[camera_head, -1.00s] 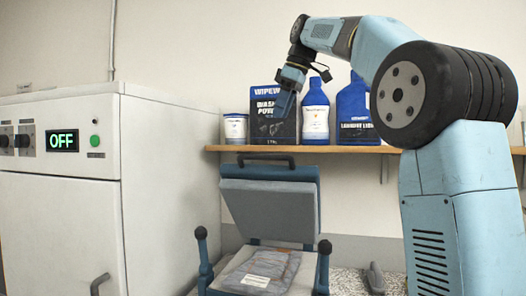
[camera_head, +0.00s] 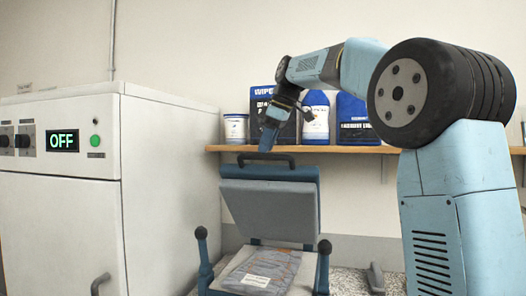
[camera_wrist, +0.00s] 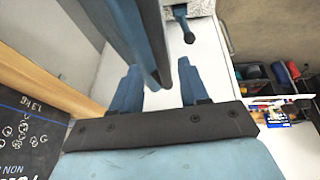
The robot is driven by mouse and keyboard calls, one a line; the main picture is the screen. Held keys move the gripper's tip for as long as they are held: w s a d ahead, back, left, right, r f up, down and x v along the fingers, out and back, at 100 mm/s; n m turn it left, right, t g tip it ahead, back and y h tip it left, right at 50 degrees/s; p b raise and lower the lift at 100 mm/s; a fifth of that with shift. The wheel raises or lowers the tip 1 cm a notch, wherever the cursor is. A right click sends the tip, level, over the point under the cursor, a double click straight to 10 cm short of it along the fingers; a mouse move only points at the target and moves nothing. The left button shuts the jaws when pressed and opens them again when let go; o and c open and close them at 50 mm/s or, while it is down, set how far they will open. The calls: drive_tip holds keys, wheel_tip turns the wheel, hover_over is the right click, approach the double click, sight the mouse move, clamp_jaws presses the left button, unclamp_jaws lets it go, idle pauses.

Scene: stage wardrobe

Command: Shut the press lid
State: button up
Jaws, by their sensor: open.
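The press lid (camera_head: 268,208) stands raised and leans back, with a grey pad and a blue backing. Its dark bar handle (camera_head: 266,156) runs along the top edge. The lower bed of the press (camera_head: 306,273) holds a folded grey garment (camera_head: 262,272) with a pale label. My gripper (camera_head: 267,145) points down just above the handle; whether it touches cannot be told. In the wrist view my open gripper (camera_wrist: 160,67) has its two blue fingers apart, with a blue panel and dark bar, likely the lid and handle, reaching between them.
A white cabinet (camera_head: 165,190) with an OFF display (camera_head: 62,140) stands at left. A wooden shelf (camera_head: 225,148) behind my gripper holds a white tub (camera_head: 235,128), a dark box (camera_head: 262,104) and blue bottles (camera_head: 316,118). A grey object (camera_head: 375,278) lies right of the press.

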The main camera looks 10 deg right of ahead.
drive_tip(key=shift+x, duration=1.15)
drive_tip(key=shift+c, duration=0.2)
clamp_jaws()
